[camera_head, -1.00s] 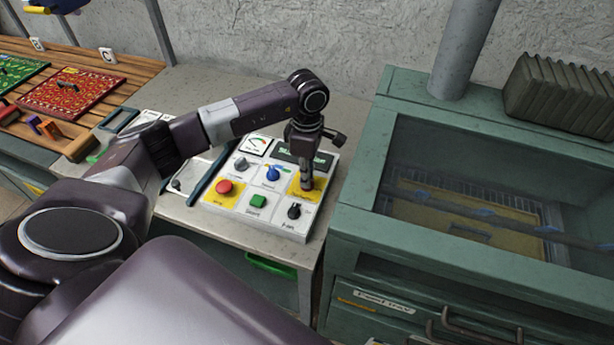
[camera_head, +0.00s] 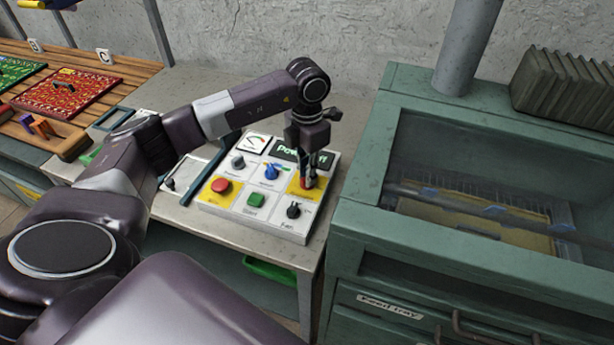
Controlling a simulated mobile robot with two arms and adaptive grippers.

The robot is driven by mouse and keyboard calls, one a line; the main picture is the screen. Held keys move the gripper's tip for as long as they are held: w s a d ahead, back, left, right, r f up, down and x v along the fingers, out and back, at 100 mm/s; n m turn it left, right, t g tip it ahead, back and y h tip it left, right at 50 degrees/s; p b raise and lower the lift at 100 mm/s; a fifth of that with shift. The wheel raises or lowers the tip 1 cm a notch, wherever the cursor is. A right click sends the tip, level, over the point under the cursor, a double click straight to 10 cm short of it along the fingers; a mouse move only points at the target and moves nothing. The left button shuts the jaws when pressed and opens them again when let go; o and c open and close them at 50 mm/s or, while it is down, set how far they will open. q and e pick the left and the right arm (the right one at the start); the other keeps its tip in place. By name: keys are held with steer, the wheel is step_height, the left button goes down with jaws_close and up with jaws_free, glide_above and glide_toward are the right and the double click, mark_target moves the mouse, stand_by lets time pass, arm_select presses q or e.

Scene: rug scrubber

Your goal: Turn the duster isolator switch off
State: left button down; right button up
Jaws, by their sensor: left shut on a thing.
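The control panel (camera_head: 232,203) lies on the grey table, with a red button, a green button, and black, grey and blue knobs. The isolator switch (camera_head: 304,184) is on the yellow plate at the panel's right side. My left gripper (camera_head: 305,182) points down over it and is shut on its knob. The fingers and wrist hide much of the switch and its label. The display (camera_head: 287,151) behind the gripper shows green letters, partly covered, that look like "Power off". My right gripper is not in view.
A dark blue bar (camera_head: 207,176) lies along the panel's left side. Rugs and blocks (camera_head: 82,92) are on the wooden bench at far left.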

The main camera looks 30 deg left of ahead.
arm_select(q)
steer(key=n+b, duration=0.1)
steer(key=n, duration=0.2)
steer(key=shift+n, duration=0.3)
steer(key=shift+r+n, duration=0.1)
steer(key=shift+n, duration=1.4)
steer(key=shift+w, duration=0.1)
steer(key=c, duration=2)
jaws_free()
steer(key=shift+o, duration=0.2)
step_height(320, 180, up, 12)
